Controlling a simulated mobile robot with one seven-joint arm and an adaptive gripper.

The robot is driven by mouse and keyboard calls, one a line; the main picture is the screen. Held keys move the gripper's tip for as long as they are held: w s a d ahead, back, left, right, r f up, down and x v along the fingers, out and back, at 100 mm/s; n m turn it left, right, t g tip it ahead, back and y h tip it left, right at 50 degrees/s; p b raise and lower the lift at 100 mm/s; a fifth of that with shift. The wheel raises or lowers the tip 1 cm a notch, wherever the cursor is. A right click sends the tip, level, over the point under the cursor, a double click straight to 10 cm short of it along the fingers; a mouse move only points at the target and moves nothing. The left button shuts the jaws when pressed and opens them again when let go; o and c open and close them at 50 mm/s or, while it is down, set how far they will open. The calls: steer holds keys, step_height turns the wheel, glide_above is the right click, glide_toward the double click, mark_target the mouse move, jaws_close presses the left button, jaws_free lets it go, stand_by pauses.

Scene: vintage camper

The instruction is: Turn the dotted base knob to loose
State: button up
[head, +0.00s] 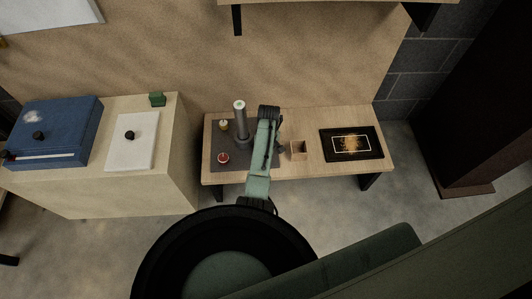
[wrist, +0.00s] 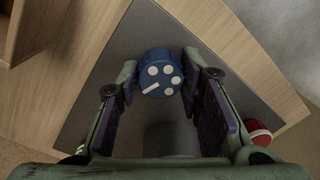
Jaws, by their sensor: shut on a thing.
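The dotted base knob (wrist: 160,74) is a round blue knob with several white dots and one short white bar on its top. In the wrist view it sits at the upper middle, over a dark grey mat (wrist: 120,50). My gripper (wrist: 160,70) is around it, its fingertips shut on the knob's left and right sides. The white bar points toward the lower left in that view. In the head view my arm hides the knob and the fingertips.
A red-topped knob (head: 222,158) and a pale one (head: 223,125) stand on the mat beside a tall grey cylinder (head: 240,122).

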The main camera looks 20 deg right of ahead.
steer(key=n, duration=0.3)
steer(key=shift+n, duration=0.3)
stand_by(0.3)
steer(key=o, duration=1.2)
steer(key=shift+c, duration=0.2)
steer(key=shift+r, duration=0.1)
step_height(320, 180, up, 12)
steer(key=shift+w+d, duration=0.25)
